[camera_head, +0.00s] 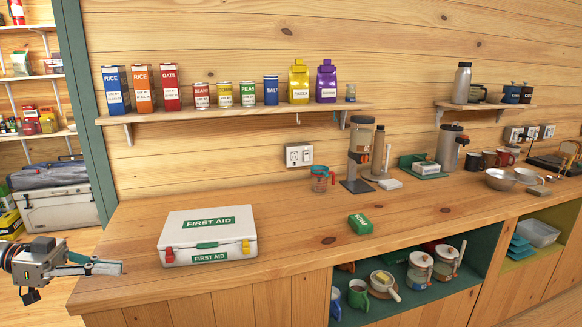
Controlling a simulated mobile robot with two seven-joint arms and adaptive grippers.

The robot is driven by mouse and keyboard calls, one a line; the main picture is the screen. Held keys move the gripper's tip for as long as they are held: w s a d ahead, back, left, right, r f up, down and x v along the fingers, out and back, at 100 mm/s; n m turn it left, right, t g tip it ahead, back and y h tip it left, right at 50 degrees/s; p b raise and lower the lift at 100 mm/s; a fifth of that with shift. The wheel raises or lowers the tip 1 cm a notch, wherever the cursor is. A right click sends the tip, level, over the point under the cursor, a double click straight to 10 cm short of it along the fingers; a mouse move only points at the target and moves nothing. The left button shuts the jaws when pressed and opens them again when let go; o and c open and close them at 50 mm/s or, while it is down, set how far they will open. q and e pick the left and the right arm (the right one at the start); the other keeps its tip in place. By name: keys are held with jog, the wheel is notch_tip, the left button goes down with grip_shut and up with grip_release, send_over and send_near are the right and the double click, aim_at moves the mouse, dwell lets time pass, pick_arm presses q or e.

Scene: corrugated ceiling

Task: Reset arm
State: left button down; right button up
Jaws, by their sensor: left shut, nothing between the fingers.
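My left gripper (108,268) shows at the lower left of the head view, just off the left end of the wooden counter (300,255). Its fingers point right and are shut with nothing between them. The nearest thing on the counter is a closed white first aid box (209,236) with green labels and red and yellow latches, to the right of the gripper and apart from it. My right gripper is not in the picture.
A small green box (360,224) lies on the counter, and a measuring cup (321,179) stands behind it. A dispenser (359,155) and bowls (501,179) stand farther right. A wall shelf (235,110) holds boxes and cans. The counter's front middle is clear.

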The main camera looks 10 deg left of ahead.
pick_arm(q)
jog(key=d+f+n+t+y, duration=0.1)
jog(key=d+f+t, duration=0.2)
jog(key=d+f, duration=0.75)
jog(key=d+f+n+t+y, duration=0.1)
jog(key=d+f+t, duration=0.1)
jog(key=d+f, duration=0.8)
jog(key=s+d+f+n+y, duration=0.2)
jog(key=s+d+f+y, duration=0.2)
jog(key=f, duration=0.5)
jog(key=s+d+f+n+g+y, duration=0.1)
jog(key=s+d+f+n+y, duration=0.2)
jog(key=s+d+f+y, duration=0.2)
notch_tip(320, 180, down, 4)
jog(key=shift+s+d+r+n, duration=0.15)
jog(key=shift+s+d+n, duration=0.15)
jog(key=shift+s+d, duration=0.3)
jog(key=shift+w, duration=0.1)
